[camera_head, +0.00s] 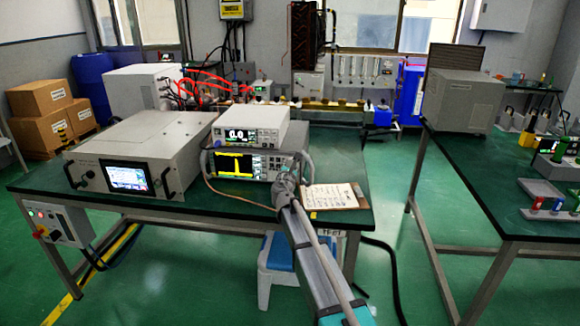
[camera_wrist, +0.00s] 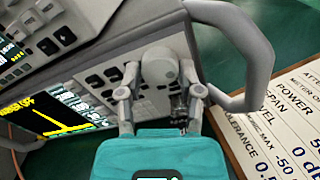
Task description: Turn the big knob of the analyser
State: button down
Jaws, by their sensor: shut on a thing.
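The analyser (camera_head: 232,164) stands on the green table with a yellow trace on its lit screen; the screen (camera_wrist: 42,118) also shows at the left in the wrist view. Its big round grey knob (camera_wrist: 160,67) sits on the front panel. My gripper (camera_wrist: 158,88) has one finger on each side of the knob and is shut on it. In the head view my gripper (camera_head: 284,185) reaches the right end of the analyser's front, and my arm hides the knob there.
A white instrument (camera_head: 250,129) rests on top of the analyser. The analyser's grey side handle (camera_wrist: 262,60) curves close to the right of my gripper. A clipboard with a written sheet (camera_head: 332,196) lies on the table to the right. A large box unit (camera_head: 140,155) stands to the left.

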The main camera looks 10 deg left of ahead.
jog(key=shift+m, duration=0.6)
jog(key=shift+c, duration=1.3)
grip_release()
jog(key=shift+s, duration=0.15)
jog(key=s, duration=1.1)
jog(key=shift+s+a, duration=0.2)
jog(key=shift+s, duration=0.1)
